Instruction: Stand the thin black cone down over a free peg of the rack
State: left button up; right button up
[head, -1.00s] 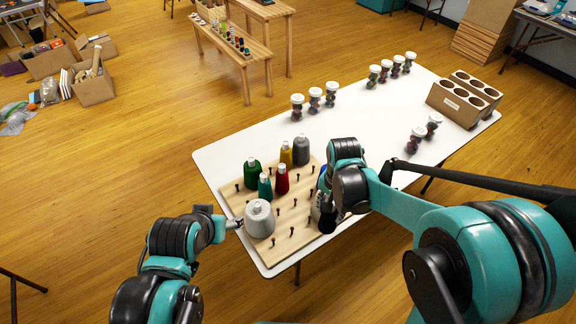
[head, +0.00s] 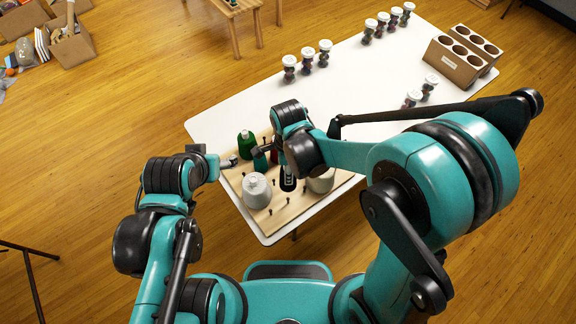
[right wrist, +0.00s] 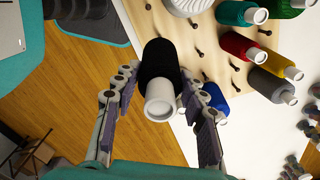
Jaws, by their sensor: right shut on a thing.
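The thin black cone (head: 288,183) shows below my right gripper in the head view. In the right wrist view the black cone (right wrist: 160,66) sits between the fingers of my right gripper (right wrist: 160,90), its white tube end toward the camera. The gripper is shut on it. The wooden rack (head: 292,212) lies beneath, and the cone appears over its edge in the wrist view. Several bare pegs stand on the rack, such as this peg (right wrist: 197,53). My left gripper (head: 227,163) is at the rack's left edge; its jaw opening is unclear.
A white cone (head: 257,190) stands on the rack near its front left. Green (head: 246,143), teal (right wrist: 240,13), red (right wrist: 240,46), yellow (right wrist: 280,65), grey (right wrist: 272,85) and blue (right wrist: 213,97) cones share it. Lidded jars (head: 307,57) and cardboard holders (head: 455,60) stand farther back.

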notch_tip(320, 180, down, 10)
jog(key=b, duration=0.8)
jog(key=shift+f, duration=0.15)
jog(key=shift+f+b, duration=2.65)
jog(key=shift+f, duration=0.15)
jog(key=shift+f+b, duration=0.3)
jog(key=o, duration=1.3)
jog(key=shift+c, duration=0.2)
jog(key=shift+r, duration=0.1)
